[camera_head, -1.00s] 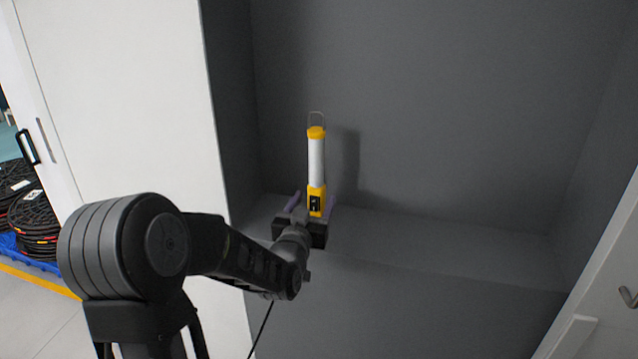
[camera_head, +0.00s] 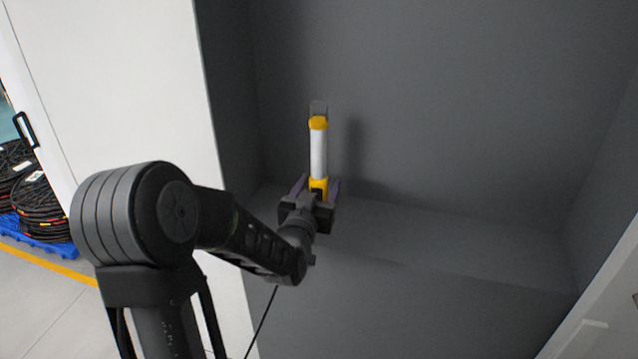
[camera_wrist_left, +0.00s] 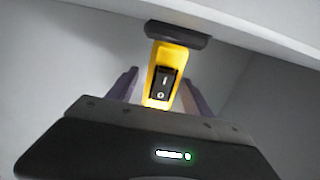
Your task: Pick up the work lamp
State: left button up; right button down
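The work lamp (camera_head: 318,150) stands upright in the grey recess, with a white tube, a yellow cap and lower body, and a grey hook on top. My left gripper (camera_head: 317,187) is at its lower yellow part, open, with one purple finger on each side. In the left wrist view the lamp's yellow body (camera_wrist_left: 160,78) with a black switch is between the fingers, with a visible gap at the left finger. A dark grey block is at the far end of the yellow part. The gripper hides the lamp's lower end in the head view. My right gripper is not in view.
The recess has a grey side wall (camera_head: 228,100) close to the left of the lamp and a shelf surface (camera_head: 450,240) free to the right. A white panel (camera_head: 110,80) stands at left. Cable coils (camera_head: 40,205) sit on a blue pallet beyond.

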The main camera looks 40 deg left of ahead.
pick_arm(q)
grip_shut()
dwell(0.4)
jog(key=shift+r, duration=0.1)
